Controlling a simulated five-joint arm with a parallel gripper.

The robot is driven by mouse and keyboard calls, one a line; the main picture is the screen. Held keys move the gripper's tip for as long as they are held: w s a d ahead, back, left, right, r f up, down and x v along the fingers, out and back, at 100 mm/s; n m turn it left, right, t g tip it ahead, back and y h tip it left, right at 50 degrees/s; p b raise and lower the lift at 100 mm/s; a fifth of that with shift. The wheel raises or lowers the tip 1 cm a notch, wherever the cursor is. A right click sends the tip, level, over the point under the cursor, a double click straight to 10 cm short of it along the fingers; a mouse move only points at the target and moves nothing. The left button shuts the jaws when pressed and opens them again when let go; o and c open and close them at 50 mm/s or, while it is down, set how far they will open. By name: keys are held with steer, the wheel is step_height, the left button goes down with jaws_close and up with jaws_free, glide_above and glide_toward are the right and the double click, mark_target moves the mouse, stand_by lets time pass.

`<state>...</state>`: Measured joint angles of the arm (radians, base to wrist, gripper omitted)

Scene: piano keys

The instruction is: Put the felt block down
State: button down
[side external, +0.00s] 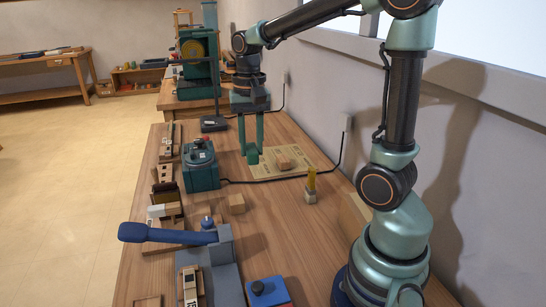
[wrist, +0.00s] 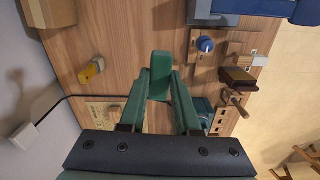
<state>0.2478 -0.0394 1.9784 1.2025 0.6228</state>
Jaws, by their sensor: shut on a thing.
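My gripper (side external: 250,140) points down over the wooden bench and is shut on a dark green felt block. In the wrist view the felt block (wrist: 160,75) sits between the two green fingertips of my gripper (wrist: 160,80). In the side view the block (side external: 252,157) shows at the lower end of the fingers, by the left edge of a pale printed sheet. The fingers and block are nearly the same green, so their borders are hard to see. I cannot tell whether the block touches the bench.
A wooden block (side external: 285,162) lies on the pale sheet (side external: 305,158). A teal machine (side external: 200,168) stands left of my gripper, with a black cable beside it. A blue lever (side external: 165,234) is in front.

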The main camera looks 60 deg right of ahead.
steer(key=w+d+n, duration=0.1)
steer(key=w+d, duration=1.2)
steer(key=d, duration=0.3)
steer(key=f, duration=2)
steer(key=shift+s+d+f, duration=0.15)
steer(key=shift+d+f, duration=0.1)
steer(key=shift+f, duration=0.15)
steer(key=shift+f, duration=0.2)
steer(key=c, duration=0.6)
jaws_free()
steer(key=shift+r, duration=0.1)
